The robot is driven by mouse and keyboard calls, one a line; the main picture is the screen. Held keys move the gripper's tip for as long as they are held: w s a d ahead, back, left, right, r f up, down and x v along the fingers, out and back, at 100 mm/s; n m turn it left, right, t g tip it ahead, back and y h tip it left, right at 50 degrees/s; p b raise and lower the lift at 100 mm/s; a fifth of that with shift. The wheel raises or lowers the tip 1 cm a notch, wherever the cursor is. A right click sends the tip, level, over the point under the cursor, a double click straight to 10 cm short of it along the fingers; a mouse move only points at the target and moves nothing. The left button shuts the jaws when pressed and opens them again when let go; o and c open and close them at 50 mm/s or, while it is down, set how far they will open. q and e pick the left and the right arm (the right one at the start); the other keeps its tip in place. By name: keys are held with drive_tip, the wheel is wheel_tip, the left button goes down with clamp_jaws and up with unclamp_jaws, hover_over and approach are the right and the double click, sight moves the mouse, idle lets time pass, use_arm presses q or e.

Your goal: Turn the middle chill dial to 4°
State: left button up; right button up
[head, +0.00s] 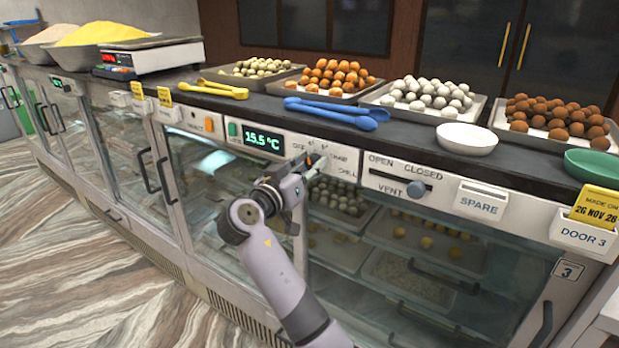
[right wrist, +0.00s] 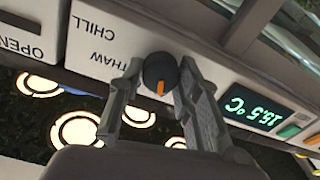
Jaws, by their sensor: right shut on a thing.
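The middle chill dial (right wrist: 158,68) is a dark round knob with an orange pointer mark, on the white panel between the temperature display and the vent slider. In the right wrist view, which is turned nearly upside down, the fingers of my right gripper (right wrist: 160,88) are on either side of the knob, shut on it. In the head view my right gripper (head: 311,168) reaches the panel and hides most of the dial. The green display (head: 262,141) reads 15.5 °C; it also shows in the right wrist view (right wrist: 252,107). My left gripper is out of view.
Right of the dial are CHILL lettering and an OPEN/CLOSED vent slider (head: 416,189). Below are glass doors with trays of sweets. On the dark counter above lie blue tongs (head: 335,114), yellow tongs (head: 213,89), sweet trays and a white bowl (head: 467,138).

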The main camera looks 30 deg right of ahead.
drive_tip(key=shift+f, duration=0.1)
idle(0.4)
drive_tip(key=o, duration=1.1)
drive_tip(key=shift+o, duration=0.2)
drive_tip(key=v, duration=1.2)
